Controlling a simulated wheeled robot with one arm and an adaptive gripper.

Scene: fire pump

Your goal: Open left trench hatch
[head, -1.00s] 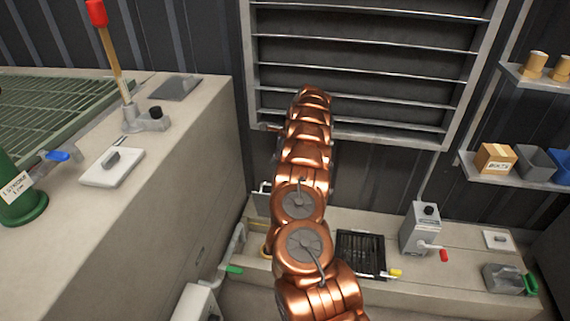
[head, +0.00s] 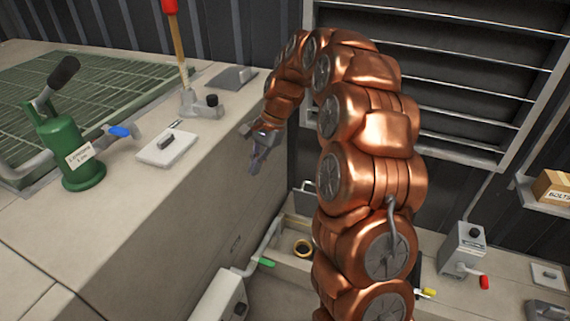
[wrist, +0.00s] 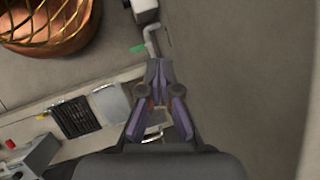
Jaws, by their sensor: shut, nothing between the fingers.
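My gripper (head: 257,160) is shut and empty, pointing down in the air beside the right face of the left concrete block. In the wrist view its fingertips (wrist: 158,68) meet. Below it, at the left end of the low trench bench, a grey plate with a wire handle (head: 304,188) appears to stand raised at the back wall. In front of it is a recess holding a yellow ring (head: 303,247). I cannot tell for sure that this plate is the left trench hatch. My gripper is well above it and touches nothing.
A pipe with a green lever (head: 266,262) stands left of the recess. On the block are a white plate with a handle (head: 167,147), a green pump (head: 70,150) and a red-topped lever (head: 178,50). A black grille (wrist: 80,117) lies along the bench.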

